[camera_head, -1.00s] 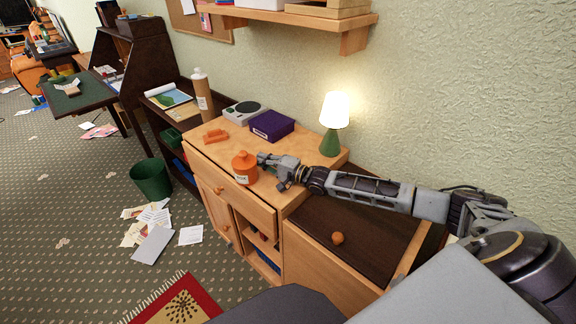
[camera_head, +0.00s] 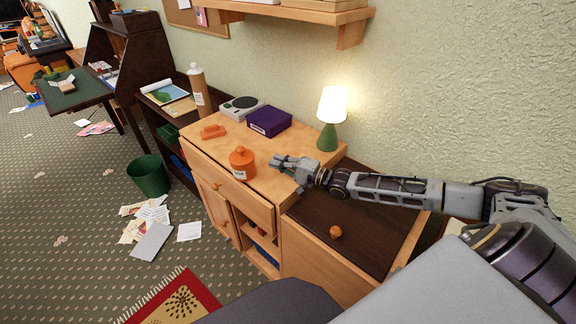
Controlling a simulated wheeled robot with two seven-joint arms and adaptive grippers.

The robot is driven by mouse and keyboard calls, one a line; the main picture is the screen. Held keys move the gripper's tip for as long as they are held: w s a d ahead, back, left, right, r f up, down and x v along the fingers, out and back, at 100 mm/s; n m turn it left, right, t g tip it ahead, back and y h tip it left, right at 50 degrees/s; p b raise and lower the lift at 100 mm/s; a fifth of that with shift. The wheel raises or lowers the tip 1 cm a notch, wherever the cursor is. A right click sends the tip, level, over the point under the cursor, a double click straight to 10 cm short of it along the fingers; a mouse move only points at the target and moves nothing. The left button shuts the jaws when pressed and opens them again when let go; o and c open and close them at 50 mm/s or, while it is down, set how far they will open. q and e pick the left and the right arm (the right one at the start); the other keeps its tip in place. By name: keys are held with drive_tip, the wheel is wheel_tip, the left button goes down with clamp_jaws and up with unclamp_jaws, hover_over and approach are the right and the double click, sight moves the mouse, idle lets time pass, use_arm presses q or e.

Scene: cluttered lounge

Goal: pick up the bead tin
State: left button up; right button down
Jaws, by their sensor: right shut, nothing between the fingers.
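An orange lidded tin (camera_head: 242,163) with a small pale label stands upright on the light wooden cabinet top (camera_head: 215,156), near its front edge. I take it for the bead tin, though the label is too small to read surely. My right gripper (camera_head: 276,164) is just to the right of the tin, apart from it, low over the cabinet top. Its fingers point left towards the tin; they are shut and empty. My left gripper is out of view.
A purple box (camera_head: 269,121), a grey device (camera_head: 241,107), an orange object (camera_head: 212,132), a bottle (camera_head: 200,91) and a lit lamp (camera_head: 330,119) stand behind or beside the tin. A small orange ball (camera_head: 336,232) lies on the dark top at the right.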

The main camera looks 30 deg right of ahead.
drive_tip(key=shift+v, duration=1.8)
